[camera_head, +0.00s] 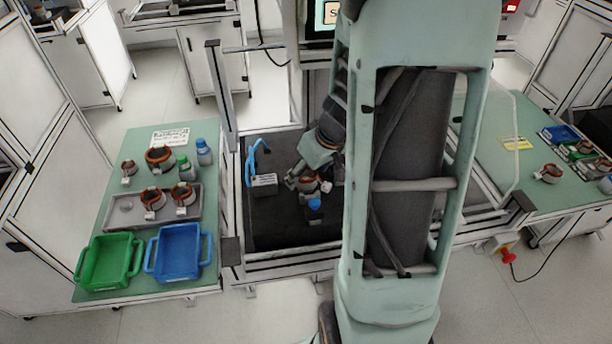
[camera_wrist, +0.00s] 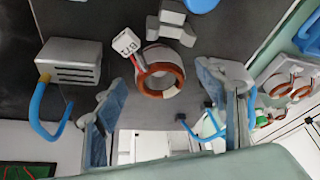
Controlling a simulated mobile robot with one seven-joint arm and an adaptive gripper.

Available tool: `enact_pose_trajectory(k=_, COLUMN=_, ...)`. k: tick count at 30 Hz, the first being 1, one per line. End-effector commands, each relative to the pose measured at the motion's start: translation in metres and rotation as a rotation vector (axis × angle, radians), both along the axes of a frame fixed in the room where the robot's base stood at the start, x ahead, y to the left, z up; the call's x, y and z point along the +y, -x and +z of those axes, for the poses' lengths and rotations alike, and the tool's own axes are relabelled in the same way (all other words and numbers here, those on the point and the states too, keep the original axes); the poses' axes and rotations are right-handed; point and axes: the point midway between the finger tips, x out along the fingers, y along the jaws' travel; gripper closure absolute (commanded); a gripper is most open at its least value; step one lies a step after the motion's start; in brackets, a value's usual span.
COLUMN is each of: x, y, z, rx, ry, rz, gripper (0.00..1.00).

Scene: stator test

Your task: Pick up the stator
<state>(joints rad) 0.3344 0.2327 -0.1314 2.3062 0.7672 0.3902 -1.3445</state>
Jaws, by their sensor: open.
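The stator is a light ring with a copper-brown winding and a white connector on red leads. It stands on the dark test station surface in the head view (camera_head: 309,185) and shows near the middle of the wrist view (camera_wrist: 163,57). My gripper (camera_head: 303,176) is at the stator in the head view, partly hidden by its own links. In the wrist view my gripper (camera_wrist: 167,100) is open, one finger to each side below the ring. The fingers look apart from the stator, with nothing between their tips.
A grey box (camera_head: 263,185) with a blue hose stands left of the stator, and a blue-topped part (camera_head: 315,205) is close in front. The left table (camera_head: 115,212) carries more stators, bottles, a tray (camera_head: 124,221), a green bin (camera_head: 108,261) and a blue bin (camera_head: 179,252).

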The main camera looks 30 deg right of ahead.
Motion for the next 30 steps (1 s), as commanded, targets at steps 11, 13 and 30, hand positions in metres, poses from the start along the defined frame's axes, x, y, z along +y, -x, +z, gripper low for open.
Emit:
enact_pose_trajectory(k=11, x=-0.0001, y=-0.0030, z=-0.0068, rx=-0.001, ry=0.001, rz=-0.002, gripper=0.39)
enact_pose_trajectory(k=13, x=0.0000, y=-0.0029, z=-0.0068, rx=-0.001, ry=0.000, rz=-0.001, gripper=0.46)
enact_pose_trajectory(k=30, x=-0.0001, y=-0.0032, z=-0.0061, rx=-0.002, ry=0.001, rz=-0.001, gripper=0.92)
